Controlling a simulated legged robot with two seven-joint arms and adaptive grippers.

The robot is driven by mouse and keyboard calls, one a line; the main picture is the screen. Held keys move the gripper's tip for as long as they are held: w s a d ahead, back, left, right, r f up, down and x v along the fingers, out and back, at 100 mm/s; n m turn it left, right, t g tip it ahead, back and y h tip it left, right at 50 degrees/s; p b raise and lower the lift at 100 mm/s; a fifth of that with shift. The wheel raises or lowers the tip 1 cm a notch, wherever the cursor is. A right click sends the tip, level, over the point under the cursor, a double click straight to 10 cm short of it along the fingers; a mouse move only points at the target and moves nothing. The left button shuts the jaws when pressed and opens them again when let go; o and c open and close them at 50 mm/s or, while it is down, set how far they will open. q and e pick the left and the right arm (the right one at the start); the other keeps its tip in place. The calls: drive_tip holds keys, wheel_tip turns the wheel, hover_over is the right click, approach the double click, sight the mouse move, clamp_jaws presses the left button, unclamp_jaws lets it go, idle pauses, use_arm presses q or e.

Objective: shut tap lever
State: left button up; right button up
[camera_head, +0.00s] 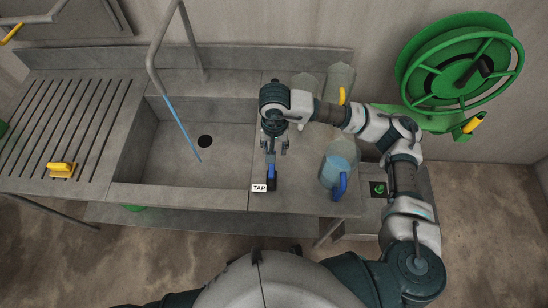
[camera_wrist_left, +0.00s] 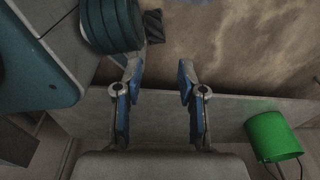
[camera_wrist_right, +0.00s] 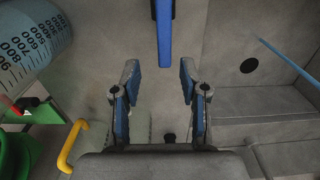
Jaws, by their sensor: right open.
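The tap lever is a blue bar (camera_head: 271,171) with a dark end beside the white TAP label (camera_head: 259,188), on the counter right of the sink basin. A blue water stream (camera_head: 181,127) runs from the grey spout (camera_head: 152,62) into the basin. My right gripper (camera_head: 275,150) is open and empty over the counter at the lever's far end. In the right wrist view the lever (camera_wrist_right: 164,35) lies beyond and between the open fingertips (camera_wrist_right: 158,72), apparently apart from them. My left gripper (camera_wrist_left: 159,70) shows only in its wrist view, open and empty.
A clear jug (camera_head: 341,155) with a blue handle stands right of the lever; another jug (camera_head: 340,78) with a yellow handle is behind my right arm. A green hose reel (camera_head: 417,63) is on the wall. A yellow brush-like object (camera_head: 62,169) lies on the slatted drainer.

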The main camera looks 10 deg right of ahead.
drive_tip(key=f, duration=0.2)
drive_tip(key=a+f+b, duration=0.1)
drive_tip(key=f, duration=0.2)
drive_tip(key=shift+b, duration=0.3)
drive_tip(key=shift+w, duration=0.1)
drive_tip(key=shift+d+f+b, duration=0.25)
drive_tip(key=shift+f+b, duration=0.15)
drive_tip(key=shift+d+f+b, duration=0.1)
drive_tip(key=shift+f+b, duration=0.45)
drive_tip(key=shift+f, duration=0.05)
use_arm(q)
drive_tip(key=w, duration=0.3)
drive_tip(key=shift+w+d, duration=0.15)
drive_tip(key=shift+d, duration=0.05)
use_arm(e)
drive_tip(key=shift+r, duration=0.1)
drive_tip(key=shift+a, duration=0.2)
drive_tip(key=shift+c, duration=1.2)
clamp_jaws()
use_arm(q)
drive_tip(key=shift+r, duration=0.1)
use_arm(e)
drive_tip(key=shift+d, duration=0.1)
